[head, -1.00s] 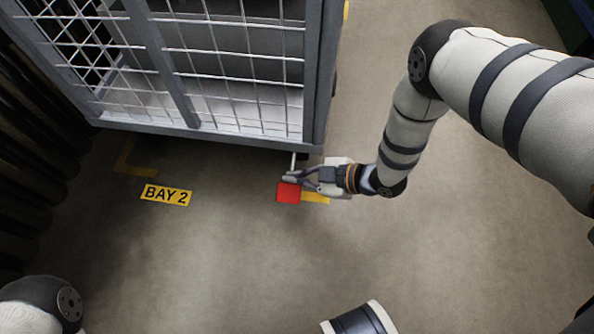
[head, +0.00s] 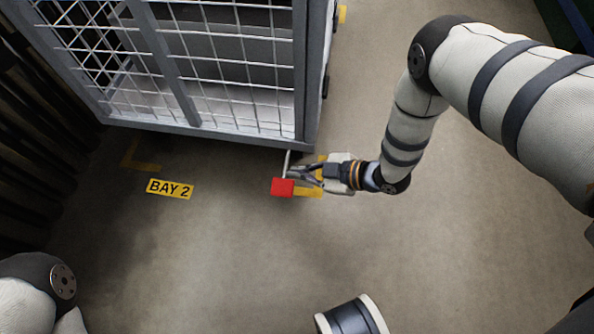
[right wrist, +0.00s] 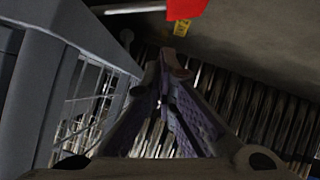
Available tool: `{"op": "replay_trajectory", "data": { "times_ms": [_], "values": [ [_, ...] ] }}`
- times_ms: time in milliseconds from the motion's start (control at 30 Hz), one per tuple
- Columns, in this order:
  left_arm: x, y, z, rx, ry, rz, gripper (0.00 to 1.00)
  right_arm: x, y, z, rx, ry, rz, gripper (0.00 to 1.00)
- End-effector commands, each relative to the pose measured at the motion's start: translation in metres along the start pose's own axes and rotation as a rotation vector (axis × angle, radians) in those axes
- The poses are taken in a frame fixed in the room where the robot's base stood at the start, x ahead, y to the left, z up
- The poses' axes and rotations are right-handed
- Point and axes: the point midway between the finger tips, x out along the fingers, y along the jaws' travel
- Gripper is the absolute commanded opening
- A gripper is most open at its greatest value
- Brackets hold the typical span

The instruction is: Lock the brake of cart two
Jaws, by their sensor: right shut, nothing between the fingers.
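Cart two (head: 215,132) is a grey mesh-sided cart in the upper left of the head view, by the BAY 2 floor label (head: 170,189). A red brake pedal (head: 283,187) sits on a thin light rod below the cart's near right corner. My right gripper (head: 293,173) is shut and empty, just behind and right of the pedal. I cannot tell whether it touches the pedal. In the right wrist view the closed fingers (right wrist: 167,62) point forward, the red pedal (right wrist: 186,8) is cut by the top edge, and the cart frame (right wrist: 45,85) is at left. My left gripper is out of view.
Yellow corner marks (head: 308,192) lie on the floor by the pedal. A dark ribbed barrier (head: 35,140) runs along the left side. The floor (head: 480,240) in front and to the right is clear.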

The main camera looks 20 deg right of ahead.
Motion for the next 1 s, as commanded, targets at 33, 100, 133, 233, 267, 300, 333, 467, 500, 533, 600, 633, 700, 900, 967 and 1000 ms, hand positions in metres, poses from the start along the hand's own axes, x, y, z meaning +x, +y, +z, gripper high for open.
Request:
{"op": "replay_trajectory", "data": {
  "times_ms": [33, 100, 133, 233, 267, 300, 333, 467, 500, 533, 600, 633, 700, 900, 967, 1000],
  "values": [
    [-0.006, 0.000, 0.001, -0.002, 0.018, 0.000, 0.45, -0.014, 0.001, -0.004, 0.000, 0.003, 0.001, 0.00],
    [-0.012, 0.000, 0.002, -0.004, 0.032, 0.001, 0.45, -0.031, 0.000, -0.004, 0.001, 0.002, 0.002, 0.00],
    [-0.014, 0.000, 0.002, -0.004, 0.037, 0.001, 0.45, -0.037, 0.000, -0.004, 0.001, 0.002, 0.002, 0.00],
    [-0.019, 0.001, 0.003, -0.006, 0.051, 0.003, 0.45, -0.056, -0.002, -0.002, 0.001, 0.002, 0.000, 0.00],
    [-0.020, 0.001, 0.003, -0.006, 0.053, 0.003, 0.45, -0.060, -0.002, -0.002, 0.001, 0.003, 0.001, 0.00],
    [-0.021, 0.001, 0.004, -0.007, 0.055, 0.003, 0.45, -0.065, -0.003, -0.001, 0.000, 0.003, 0.000, 0.00],
    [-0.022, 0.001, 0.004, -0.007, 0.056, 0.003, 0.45, -0.067, -0.003, -0.001, 0.000, 0.003, 0.000, 0.00],
    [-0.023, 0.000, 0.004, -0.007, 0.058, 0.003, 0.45, -0.075, -0.004, 0.000, 0.001, 0.003, -0.001, 0.00],
    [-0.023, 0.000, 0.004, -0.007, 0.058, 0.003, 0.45, -0.075, -0.005, 0.001, 0.001, 0.003, -0.002, 0.00],
    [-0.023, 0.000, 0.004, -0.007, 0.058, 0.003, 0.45, -0.075, -0.005, 0.001, 0.001, 0.003, -0.002, 0.00],
    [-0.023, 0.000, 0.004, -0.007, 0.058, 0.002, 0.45, -0.075, -0.005, 0.001, 0.001, 0.003, -0.002, 0.00],
    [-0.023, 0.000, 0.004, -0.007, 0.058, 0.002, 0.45, -0.075, -0.005, 0.001, 0.001, 0.003, -0.002, 0.00],
    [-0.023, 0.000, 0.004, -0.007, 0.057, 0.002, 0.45, -0.075, -0.005, 0.001, 0.001, 0.003, -0.002, 0.00],
    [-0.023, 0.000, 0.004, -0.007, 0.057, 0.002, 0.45, -0.075, -0.005, 0.001, 0.002, 0.002, -0.002, 0.00],
    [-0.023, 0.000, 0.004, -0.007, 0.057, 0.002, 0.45, -0.076, -0.013, 0.004, 0.030, -0.018, -0.008, 0.00],
    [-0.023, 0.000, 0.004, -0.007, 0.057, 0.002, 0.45, -0.078, -0.026, 0.011, 0.081, -0.057, -0.021, 0.00]
  ]
}}
